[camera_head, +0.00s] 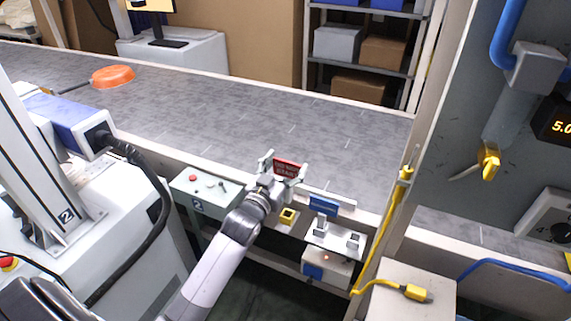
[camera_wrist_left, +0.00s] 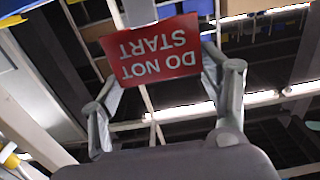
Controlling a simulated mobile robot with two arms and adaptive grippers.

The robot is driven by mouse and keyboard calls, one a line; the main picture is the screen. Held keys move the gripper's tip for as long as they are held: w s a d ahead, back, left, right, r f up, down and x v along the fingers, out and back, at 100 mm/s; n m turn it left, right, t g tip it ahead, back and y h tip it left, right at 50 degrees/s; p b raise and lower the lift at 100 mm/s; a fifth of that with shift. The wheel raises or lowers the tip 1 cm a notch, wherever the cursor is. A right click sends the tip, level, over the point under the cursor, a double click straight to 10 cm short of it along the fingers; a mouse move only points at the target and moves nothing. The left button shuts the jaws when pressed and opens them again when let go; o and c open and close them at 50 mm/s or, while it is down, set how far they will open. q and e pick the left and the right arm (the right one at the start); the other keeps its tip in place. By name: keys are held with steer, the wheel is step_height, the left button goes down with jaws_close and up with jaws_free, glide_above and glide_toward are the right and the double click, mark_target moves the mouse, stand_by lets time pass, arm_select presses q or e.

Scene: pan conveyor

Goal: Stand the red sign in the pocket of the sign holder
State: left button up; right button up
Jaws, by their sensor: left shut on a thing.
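The red sign (camera_head: 286,168) has white lettering and is held up above the conveyor's near edge. In the left wrist view the sign (camera_wrist_left: 150,50) reads "DO NOT START", upside down in that picture. My left gripper (camera_head: 284,168) is shut on the sign, with one finger at each side edge; both fingers also show in the left wrist view. A small yellow square piece with a dark opening (camera_head: 288,216) sits on a ledge just below the gripper. It looks like the sign holder, but I cannot tell for sure. The sign is apart from it. My right gripper is out of view.
A grey box with a red button (camera_head: 193,178) stands left of the gripper. An orange pan (camera_head: 113,76) is on the otherwise clear conveyor (camera_head: 230,110).

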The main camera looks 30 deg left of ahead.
mark_target(287, 177)
arm_select(q)
step_height(287, 177, down, 3)
steer(key=shift+f+b, duration=0.1)
steer(key=shift+b, duration=0.75)
steer(key=shift+f+b, duration=0.5)
steer(key=shift+f, duration=0.3)
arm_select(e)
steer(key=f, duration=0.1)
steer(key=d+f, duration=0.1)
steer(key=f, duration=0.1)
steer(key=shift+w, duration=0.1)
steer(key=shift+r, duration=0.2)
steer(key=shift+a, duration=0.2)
arm_select(q)
steer(key=shift+p, duration=0.4)
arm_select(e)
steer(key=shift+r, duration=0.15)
arm_select(q)
steer(key=shift+p, duration=0.3)
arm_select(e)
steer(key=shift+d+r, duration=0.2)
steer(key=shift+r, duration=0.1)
